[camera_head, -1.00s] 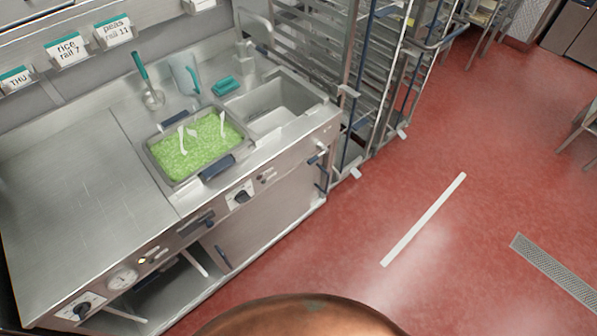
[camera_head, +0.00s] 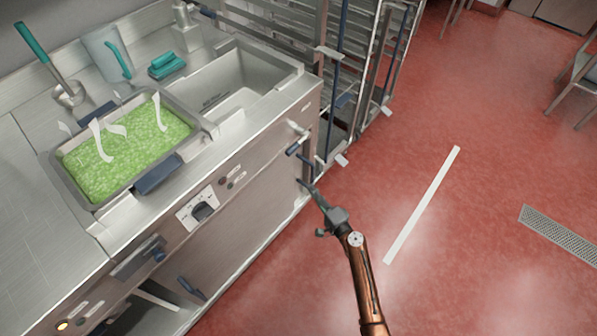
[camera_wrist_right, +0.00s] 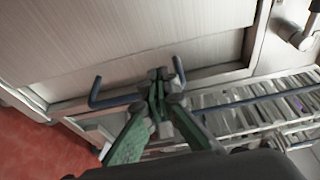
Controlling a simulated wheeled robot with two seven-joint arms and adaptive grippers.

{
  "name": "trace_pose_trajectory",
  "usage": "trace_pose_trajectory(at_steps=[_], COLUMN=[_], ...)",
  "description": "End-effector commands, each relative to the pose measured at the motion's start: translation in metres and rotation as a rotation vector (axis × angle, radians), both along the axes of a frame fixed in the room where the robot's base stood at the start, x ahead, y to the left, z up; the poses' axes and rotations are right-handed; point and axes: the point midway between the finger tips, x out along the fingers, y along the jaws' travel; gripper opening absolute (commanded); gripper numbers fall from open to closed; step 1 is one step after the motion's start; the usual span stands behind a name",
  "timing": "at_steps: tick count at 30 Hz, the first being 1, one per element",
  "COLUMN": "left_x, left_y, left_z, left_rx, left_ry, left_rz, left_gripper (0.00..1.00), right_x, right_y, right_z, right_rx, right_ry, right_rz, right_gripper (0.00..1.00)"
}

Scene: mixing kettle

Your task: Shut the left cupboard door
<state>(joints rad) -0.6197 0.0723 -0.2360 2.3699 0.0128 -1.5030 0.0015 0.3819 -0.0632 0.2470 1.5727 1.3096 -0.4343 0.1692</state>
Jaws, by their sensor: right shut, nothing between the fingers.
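The low cupboard front (camera_head: 235,245) is under the counter, with a dark blue handle (camera_head: 192,290) on its panel. At the lower left a dark open compartment (camera_head: 130,318) shows with a pale bar across it; the left door itself is not clearly seen. My right gripper (camera_head: 306,187) is shut and empty, by the right end of the cupboard front. In the right wrist view its closed fingers (camera_wrist_right: 157,88) overlap a blue bar handle (camera_wrist_right: 110,100) on a pale panel (camera_wrist_right: 130,35); I cannot tell if they touch. My left gripper is not in view.
A pan of green peas (camera_head: 125,150) with white utensils is set in the counter, beside a sink (camera_head: 235,90). A wire rack trolley (camera_head: 345,60) stands past the counter's right end.

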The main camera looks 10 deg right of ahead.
Motion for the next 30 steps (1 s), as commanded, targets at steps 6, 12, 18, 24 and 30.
trace_pose_trajectory(at_steps=[6,12,18,24,30], left_x=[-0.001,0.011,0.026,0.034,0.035], left_y=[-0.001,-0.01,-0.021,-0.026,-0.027], left_z=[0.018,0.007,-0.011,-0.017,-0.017], left_rx=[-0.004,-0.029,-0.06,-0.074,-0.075], left_ry=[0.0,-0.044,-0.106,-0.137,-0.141], left_rz=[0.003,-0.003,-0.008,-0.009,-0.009], left_gripper=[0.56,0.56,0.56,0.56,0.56], right_x=[0.023,0.058,0.086,0.097,0.098], right_y=[0.007,0.017,0.026,0.029,0.03], right_z=[0.008,0.005,0.004,0.006,0.007], right_rx=[0.019,0.017,0.016,0.014,0.014], right_ry=[-0.016,-0.013,-0.012,-0.011,-0.012], right_rz=[0.001,0.0,0.0,0.001,0.0], right_gripper=[0.0,0.0,0.0,0.0,0.0])
